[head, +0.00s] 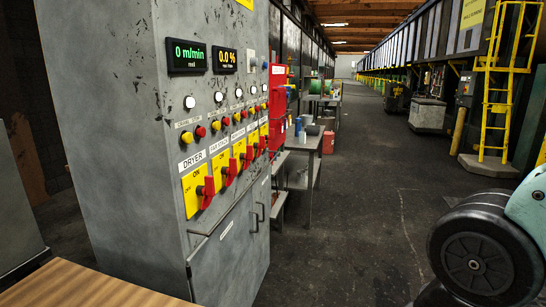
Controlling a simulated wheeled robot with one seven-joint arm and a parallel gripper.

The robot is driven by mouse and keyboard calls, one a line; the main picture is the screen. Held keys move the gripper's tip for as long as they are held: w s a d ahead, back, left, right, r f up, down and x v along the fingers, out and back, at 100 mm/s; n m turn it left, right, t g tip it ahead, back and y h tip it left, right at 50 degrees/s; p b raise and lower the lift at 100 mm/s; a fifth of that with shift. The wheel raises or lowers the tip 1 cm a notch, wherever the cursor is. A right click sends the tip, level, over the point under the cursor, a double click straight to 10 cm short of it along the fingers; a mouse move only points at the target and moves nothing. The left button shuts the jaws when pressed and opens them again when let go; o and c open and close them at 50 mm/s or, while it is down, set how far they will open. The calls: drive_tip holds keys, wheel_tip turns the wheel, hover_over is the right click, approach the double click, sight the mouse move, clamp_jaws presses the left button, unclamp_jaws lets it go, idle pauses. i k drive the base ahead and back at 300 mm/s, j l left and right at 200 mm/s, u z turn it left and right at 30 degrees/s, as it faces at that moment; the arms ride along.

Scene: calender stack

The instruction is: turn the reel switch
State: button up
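A tall grey, scuffed control cabinet (110,110) stands at the left. On its front is a receding row of rotary switches with red handles on yellow plates. The nearest switch (205,192) is labelled DRYER, and its red handle points roughly downward, away from the ON mark. Further switches follow, including the second (229,173) and third (246,158). Their labels are too small and slanted to read surely, so I cannot tell which is the reel switch. A green display (188,55) above reads 0 m/min, with "reel" under it. My gripper is not in view.
Push buttons and white lamps (190,102) sit above the switches. A wooden top (85,288) fills the lower left corner. A metal bench (305,142) and a red box (278,105) stand beyond the cabinet. The dark aisle floor (350,210) to the right is clear.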

sight(262, 145)
drive_tip(key=i+z, duration=0.1)
drive_tip(key=i, duration=0.6)
drive_tip(key=i+j+z, duration=0.1)
drive_tip(key=i, duration=0.6)
drive_tip(key=i+j, duration=0.2)
drive_tip(key=i, duration=0.45)
drive_tip(key=l+z, duration=0.05)
